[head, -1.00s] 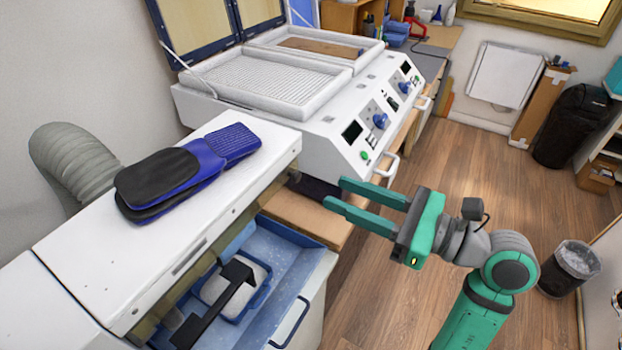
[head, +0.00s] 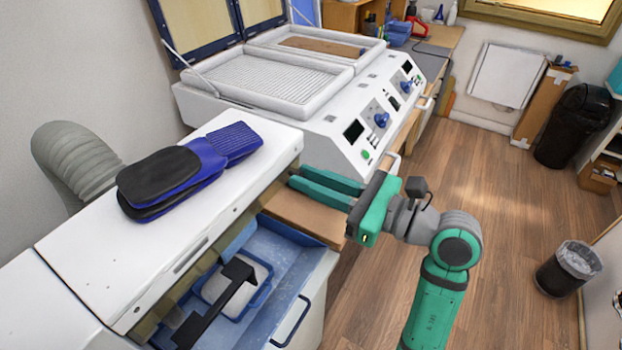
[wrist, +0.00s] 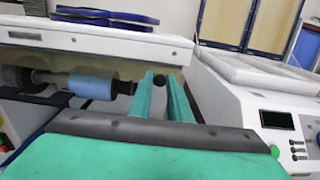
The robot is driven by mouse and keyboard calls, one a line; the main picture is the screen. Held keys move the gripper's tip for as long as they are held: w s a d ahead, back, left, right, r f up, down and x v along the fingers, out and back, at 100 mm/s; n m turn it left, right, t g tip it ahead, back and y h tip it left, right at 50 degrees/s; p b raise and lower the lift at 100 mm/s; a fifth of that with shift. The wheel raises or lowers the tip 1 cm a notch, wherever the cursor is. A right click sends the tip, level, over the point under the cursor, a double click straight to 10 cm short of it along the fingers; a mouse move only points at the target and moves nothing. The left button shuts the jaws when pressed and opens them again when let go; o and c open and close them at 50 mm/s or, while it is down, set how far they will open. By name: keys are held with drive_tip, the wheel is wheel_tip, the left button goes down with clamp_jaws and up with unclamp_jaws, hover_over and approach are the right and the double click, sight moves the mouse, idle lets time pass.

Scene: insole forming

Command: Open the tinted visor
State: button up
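My gripper (head: 296,177) is open, its two green fingers parallel with a gap between them. The fingertips are by the right end of the white grinding machine's hood, just below its front edge. In the wrist view, the fingers (wrist: 160,78) point at the machine's underside, with a dark round knob between the tips; I cannot tell whether they touch it. A narrow brownish strip (head: 208,262) under the hood's front edge may be the tinted visor, but I cannot tell its position surely. A slim handle (head: 190,256) runs along that edge.
Black and blue insoles or sandals (head: 185,170) lie on the hood. A blue roller (wrist: 90,85) sits under it. An open blue drawer (head: 285,262) holds a tray below. A white press (head: 330,130) stands right of the hood. Open floor lies to the right.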

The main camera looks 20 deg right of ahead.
drive_tip(key=shift+r, duration=0.15)
clamp_jaws()
drive_tip(key=shift+s+d+r+g+h, duration=0.2)
drive_tip(key=shift+g+h, duration=0.3)
drive_tip(key=shift+h, duration=0.2)
drive_tip(key=shift+d+r+g+h, duration=0.15)
drive_tip(key=shift+r+g+h, duration=0.45)
drive_tip(key=shift+g+h, duration=0.4)
wheel_tip(320, 180, up, 2)
drive_tip(key=g+h, duration=0.4)
drive_tip(key=r+g+h, duration=0.1)
drive_tip(key=g, duration=0.1)
drive_tip(key=a+r+g+h, duration=0.1)
drive_tip(key=h, duration=0.1)
drive_tip(key=shift+w, duration=0.4)
drive_tip(key=shift+w+a+r+g+h, duration=0.15)
drive_tip(key=shift+w+a+g+h, duration=0.05)
drive_tip(key=shift+g+h, duration=0.4)
drive_tip(key=shift+w+a+r+g+h, duration=0.15)
drive_tip(key=shift+a+r+g+h, duration=0.1)
drive_tip(key=shift+g+h, duration=0.3)
drive_tip(key=shift+w+a+r+g+h, duration=0.1)
drive_tip(key=shift+w+a+g+h, duration=0.1)
drive_tip(key=shift+g+h, duration=0.35)
